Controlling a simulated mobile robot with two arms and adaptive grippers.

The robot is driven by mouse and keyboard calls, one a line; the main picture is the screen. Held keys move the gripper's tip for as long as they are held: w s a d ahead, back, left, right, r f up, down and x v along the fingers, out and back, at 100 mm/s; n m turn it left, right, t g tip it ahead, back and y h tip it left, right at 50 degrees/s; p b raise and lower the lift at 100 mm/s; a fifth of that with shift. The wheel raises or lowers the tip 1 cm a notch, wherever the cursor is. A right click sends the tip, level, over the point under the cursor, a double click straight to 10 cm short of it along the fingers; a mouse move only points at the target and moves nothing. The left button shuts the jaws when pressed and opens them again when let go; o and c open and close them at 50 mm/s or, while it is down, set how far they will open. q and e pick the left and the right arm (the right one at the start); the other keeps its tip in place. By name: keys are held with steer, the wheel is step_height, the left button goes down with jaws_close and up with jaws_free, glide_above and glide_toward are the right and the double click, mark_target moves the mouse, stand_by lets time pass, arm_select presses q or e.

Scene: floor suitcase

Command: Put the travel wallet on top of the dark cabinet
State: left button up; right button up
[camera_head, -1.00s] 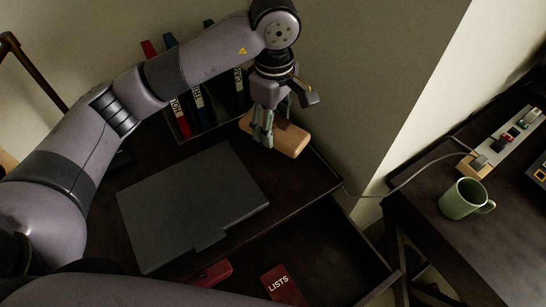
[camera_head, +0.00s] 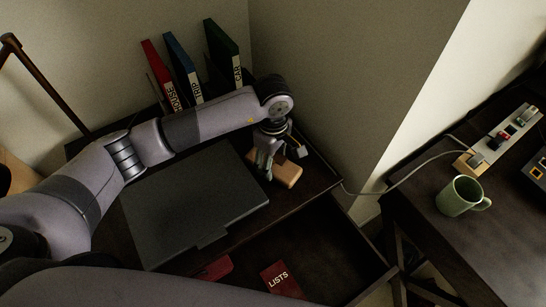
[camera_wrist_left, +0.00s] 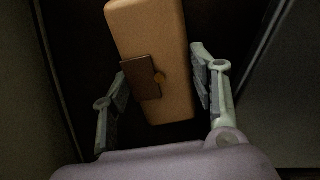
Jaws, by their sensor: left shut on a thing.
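The travel wallet (camera_head: 287,174) is a tan, rounded block with a brown flap and a round clasp. My left gripper (camera_head: 266,162) is shut on it, pointing down at the far right part of the dark cabinet's top (camera_head: 317,179). The wallet is over or on that top; I cannot tell whether it touches. In the left wrist view the wallet (camera_wrist_left: 160,35) lies between the two fingers, its flap facing me. My right gripper is not in view.
A dark grey flat case (camera_head: 195,205) covers much of the cabinet top. Red, blue and green binders (camera_head: 222,55) stand behind. An open drawer below holds a red LISTS booklet (camera_head: 280,280). A green mug (camera_head: 460,196) stands on the right table.

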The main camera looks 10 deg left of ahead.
arm_select(q)
steer(key=shift+f, duration=0.15)
steer(key=o, duration=1.3)
steer(key=shift+r, duration=0.4)
step_height(320, 180, up, 12)
steer(key=shift+f+b, duration=0.15)
steer(key=shift+b, duration=0.6)
